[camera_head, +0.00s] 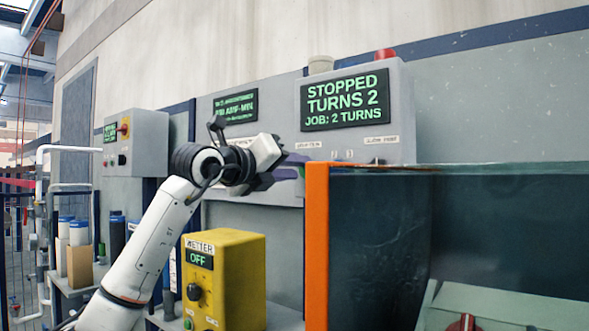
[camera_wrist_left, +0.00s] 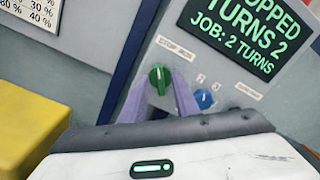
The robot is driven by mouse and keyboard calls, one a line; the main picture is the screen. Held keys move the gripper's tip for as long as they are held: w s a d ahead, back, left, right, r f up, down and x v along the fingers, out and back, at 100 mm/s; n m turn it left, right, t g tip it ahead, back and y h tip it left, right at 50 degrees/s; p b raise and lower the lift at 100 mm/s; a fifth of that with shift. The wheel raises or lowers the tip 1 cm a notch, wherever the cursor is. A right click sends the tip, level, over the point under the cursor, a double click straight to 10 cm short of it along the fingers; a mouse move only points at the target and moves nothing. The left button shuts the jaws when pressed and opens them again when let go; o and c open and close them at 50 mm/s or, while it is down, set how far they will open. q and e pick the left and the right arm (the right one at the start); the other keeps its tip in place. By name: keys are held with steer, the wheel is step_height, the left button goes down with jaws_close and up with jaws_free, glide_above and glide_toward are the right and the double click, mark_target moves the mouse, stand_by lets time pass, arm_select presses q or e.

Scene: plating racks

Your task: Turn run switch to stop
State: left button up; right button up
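The run switch is a green knob (camera_wrist_left: 159,79) below a small label that seems to read stop and run, on the grey control box (camera_head: 402,105). The box's screen (camera_head: 345,99) reads "STOPPED, TURNS 2, JOB: 2 TURNS". My left gripper (camera_head: 298,164) reaches the box's lower left. In the left wrist view its two purple fingers (camera_wrist_left: 160,84) stand apart on either side of the green knob. I cannot tell whether they touch it. The knob's pale line points roughly up in this tilted view. In the head view the gripper hides the knob. My right gripper is not in view.
A blue knob (camera_wrist_left: 204,99) sits close right of the green one. A glass tank with an orange edge (camera_head: 317,245) stands in front at right. A yellow box marked "WETTER", reading "OFF" (camera_head: 238,275), is below my arm. Another grey box (camera_head: 150,140) hangs at left.

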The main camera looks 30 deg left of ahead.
arm_select(q)
steer(key=s+a+b, duration=0.1)
steer(key=s, duration=0.9)
steer(key=shift+a, duration=0.2)
